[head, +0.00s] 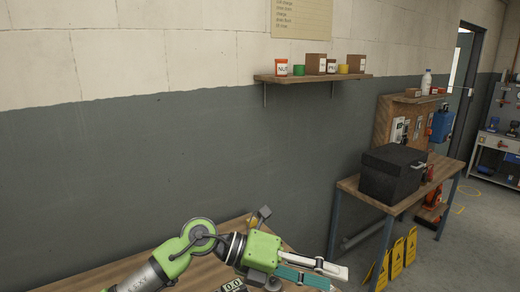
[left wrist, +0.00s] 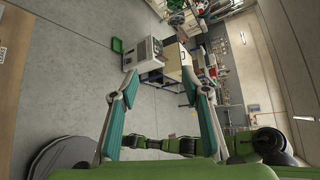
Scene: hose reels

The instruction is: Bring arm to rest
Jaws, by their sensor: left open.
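My left arm, green and grey, comes in from the lower left in the head view, low in the picture. Its gripper (head: 337,277) points to the right, with its two fingers apart and nothing seen between them. The left wrist view looks out between the open teal fingers of the same gripper (left wrist: 159,82) at the floor and distant furniture. A wooden tabletop (head: 205,273) shows below the arm; whether the arm touches it cannot be told.
A wall shelf (head: 312,78) holds small boxes and cans above the arm. A black case (head: 392,173) sits on a wooden table to the right. Yellow floor signs (head: 397,258) stand near it. The left wrist view shows open grey floor (left wrist: 75,85).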

